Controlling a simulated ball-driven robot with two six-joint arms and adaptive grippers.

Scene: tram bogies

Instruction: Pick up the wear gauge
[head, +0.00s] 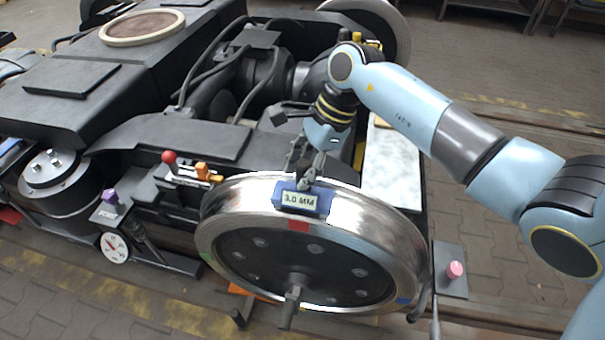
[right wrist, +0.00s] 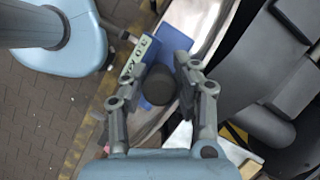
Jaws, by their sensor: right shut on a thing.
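The wear gauge (head: 299,199) is a small blue block with a pale label reading "3.0 MM". In the head view it is at the top of the near steel wheel's rim (head: 365,207); I cannot tell whether it touches the wheel. My right gripper (head: 307,180) reaches down to it from above. In the right wrist view the fingers (right wrist: 158,70) are shut on the gauge's dark round knob (right wrist: 159,86), with the blue body (right wrist: 152,58) showing beyond. The fingertips partly hide the gauge. My left gripper is out of view.
The black bogie frame (head: 175,135) fills the left and middle. A red-knobbed lever (head: 169,157), a dial (head: 115,247) and a plate with a pink knob (head: 455,270) are near the wheel. Paved floor (head: 510,60) is clear at the upper right.

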